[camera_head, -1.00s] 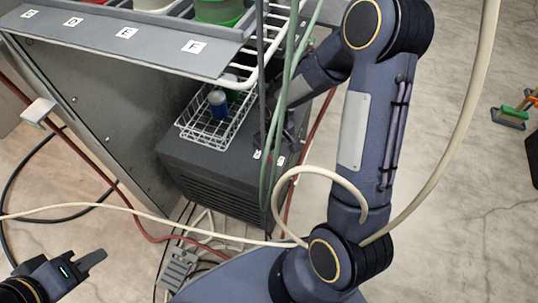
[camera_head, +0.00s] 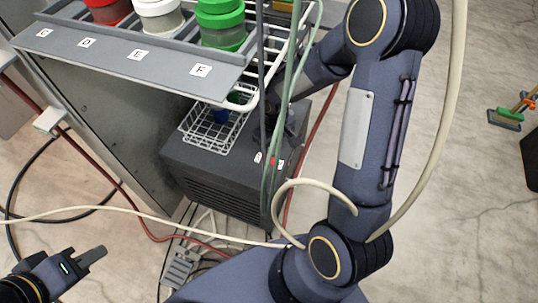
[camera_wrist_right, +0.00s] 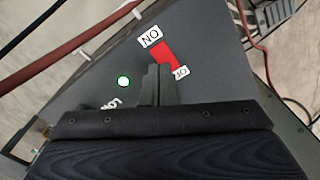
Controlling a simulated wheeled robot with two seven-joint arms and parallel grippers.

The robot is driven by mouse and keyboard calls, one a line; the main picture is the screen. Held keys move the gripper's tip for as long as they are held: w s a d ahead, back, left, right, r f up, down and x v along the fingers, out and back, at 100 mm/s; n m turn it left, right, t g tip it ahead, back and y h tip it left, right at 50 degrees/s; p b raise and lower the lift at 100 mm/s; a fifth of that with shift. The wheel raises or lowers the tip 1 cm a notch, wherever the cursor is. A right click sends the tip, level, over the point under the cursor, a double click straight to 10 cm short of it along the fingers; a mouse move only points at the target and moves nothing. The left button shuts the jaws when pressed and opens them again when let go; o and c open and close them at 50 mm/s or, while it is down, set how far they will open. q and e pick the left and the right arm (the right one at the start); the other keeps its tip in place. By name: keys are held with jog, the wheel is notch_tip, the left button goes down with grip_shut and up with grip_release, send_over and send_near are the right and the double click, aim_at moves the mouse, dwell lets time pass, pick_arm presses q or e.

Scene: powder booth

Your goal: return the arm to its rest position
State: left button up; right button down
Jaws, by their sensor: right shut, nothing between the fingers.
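My right arm (camera_head: 365,130) reaches up and over to the dark grey box under the shelf. My right gripper (camera_head: 264,134) is partly hidden behind the hanging hoses, above the box top. In the right wrist view its fingers (camera_wrist_right: 158,84) are shut with nothing between them, close to a red switch (camera_wrist_right: 165,56) with white labels; whether they touch it cannot be told. My left gripper (camera_head: 92,257) is at the lower left over the floor, away from the box; its finger gap cannot be made out.
The dark box (camera_head: 225,178) carries a white wire basket (camera_head: 207,141) with a blue item. Above is a labelled shelf (camera_head: 120,58) with several jars. Green hoses (camera_head: 281,110) and a cream cable (camera_head: 447,140) hang near my right arm.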

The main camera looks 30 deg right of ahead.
jog(key=shift+r+p, duration=0.55)
jog(key=shift+r, duration=0.4)
jog(key=s+a+r+m+t+y, duration=0.2)
jog(key=s+r+t, duration=0.1)
jog(key=s+r, duration=0.65)
jog(key=s+a+r+m+t+y, duration=0.2)
jog(key=s+r+t, duration=0.1)
jog(key=s+r, duration=0.6)
notch_tip(320, 180, up, 28)
jog(key=w+p, duration=0.1)
jog(key=p, duration=2.6)
jog(key=shift+w, duration=0.25)
